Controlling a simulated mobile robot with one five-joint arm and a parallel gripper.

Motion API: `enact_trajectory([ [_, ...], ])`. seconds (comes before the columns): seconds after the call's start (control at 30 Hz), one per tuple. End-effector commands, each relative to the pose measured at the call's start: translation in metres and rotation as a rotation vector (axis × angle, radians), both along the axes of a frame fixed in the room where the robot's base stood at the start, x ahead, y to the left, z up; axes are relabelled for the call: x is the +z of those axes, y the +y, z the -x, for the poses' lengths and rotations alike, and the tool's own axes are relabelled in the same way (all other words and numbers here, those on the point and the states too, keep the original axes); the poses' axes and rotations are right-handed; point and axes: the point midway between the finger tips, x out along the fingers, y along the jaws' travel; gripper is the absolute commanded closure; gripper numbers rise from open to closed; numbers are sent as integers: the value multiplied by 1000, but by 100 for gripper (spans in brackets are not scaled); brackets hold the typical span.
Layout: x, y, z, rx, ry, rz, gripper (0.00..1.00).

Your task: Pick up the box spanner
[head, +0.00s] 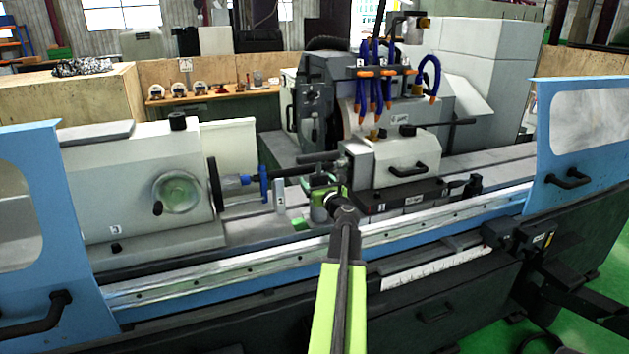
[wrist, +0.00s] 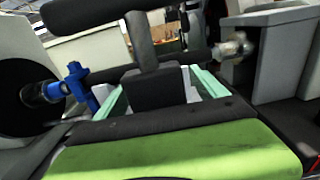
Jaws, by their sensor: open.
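A dark T-shaped tool, which looks like the box spanner (head: 319,158), stands at the machine's middle in the head view, its crossbar on top. In the wrist view the box spanner (wrist: 142,42) shows close up, its crossbar running out toward the upper left and its stem going down to a dark block. My gripper (head: 322,185) is low at the stem, in front of the grinder. In the wrist view my gripper (wrist: 160,82) is open, with pale green fingers either side of the dark block. Whether they touch it cannot be told.
A blue clamp (head: 263,183) on the workhead spindle is close on the left, beside a plate marked 2 (head: 280,196). The tailstock (head: 400,160) is close on the right. The blue guards (head: 585,125) stand at both sides.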

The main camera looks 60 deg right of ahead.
Motion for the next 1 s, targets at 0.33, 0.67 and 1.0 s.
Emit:
enact_trajectory([
  [0.33, 0, 1, -1, 1, 0, 0, 57],
  [0.67, 0, 1, 0, 1, 0, 0, 100],
  [1.0, 1, 1, 0, 1, -1, 0, 100],
])
